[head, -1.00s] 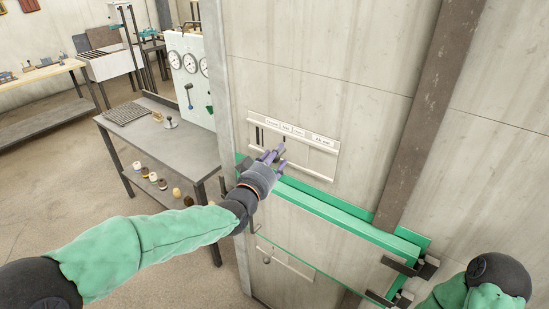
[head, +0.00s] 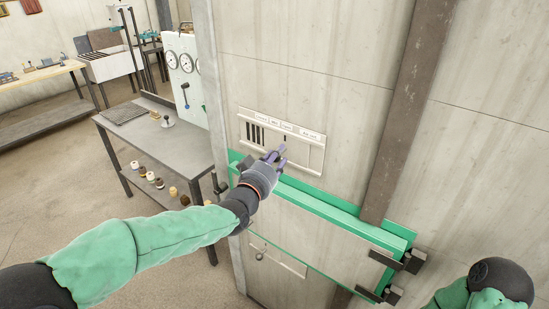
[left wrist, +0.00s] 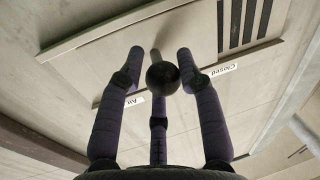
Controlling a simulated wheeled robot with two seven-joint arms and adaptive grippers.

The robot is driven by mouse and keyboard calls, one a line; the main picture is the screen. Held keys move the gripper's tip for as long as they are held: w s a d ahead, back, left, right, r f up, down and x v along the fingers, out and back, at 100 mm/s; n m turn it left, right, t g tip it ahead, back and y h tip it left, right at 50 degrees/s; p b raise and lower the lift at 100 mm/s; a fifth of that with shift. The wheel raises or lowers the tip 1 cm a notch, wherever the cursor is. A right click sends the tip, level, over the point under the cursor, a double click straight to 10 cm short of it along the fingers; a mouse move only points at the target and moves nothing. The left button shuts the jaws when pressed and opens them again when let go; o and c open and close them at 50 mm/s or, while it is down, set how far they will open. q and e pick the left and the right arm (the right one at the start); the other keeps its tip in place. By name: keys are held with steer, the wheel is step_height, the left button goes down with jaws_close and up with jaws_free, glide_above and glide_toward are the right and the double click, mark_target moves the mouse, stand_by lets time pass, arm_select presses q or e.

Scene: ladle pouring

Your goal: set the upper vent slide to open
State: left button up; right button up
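The upper vent slide (head: 305,152) is a pale plate in a framed panel on the wall, with a row of labels above it. Several dark slots (head: 252,132) show uncovered at its left end. My left gripper (head: 275,156) is at the slide. In the left wrist view its fingers stand apart around the slide's dark round knob (left wrist: 163,75). The knob lies close to the right finger there, with a gap to the left one; firm contact cannot be told. The "Closed" label (left wrist: 223,69) shows near the slots. My right gripper is outside the view.
A green-edged ledge (head: 320,203) runs just below the panel. A lower vent panel (head: 285,261) with a knob sits beneath it. A brown post (head: 405,120) stands to the right. A grey table (head: 165,150) is at the left.

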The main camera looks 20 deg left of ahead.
arm_select(q)
steer(key=shift+o, duration=0.7)
steer(key=shift+d, duration=0.2)
steer(key=shift+a, duration=0.15)
steer(key=s+a, duration=0.1)
steer(key=s, duration=1.1)
steer(key=shift+a, duration=0.4)
steer(key=shift+w+f, duration=0.1)
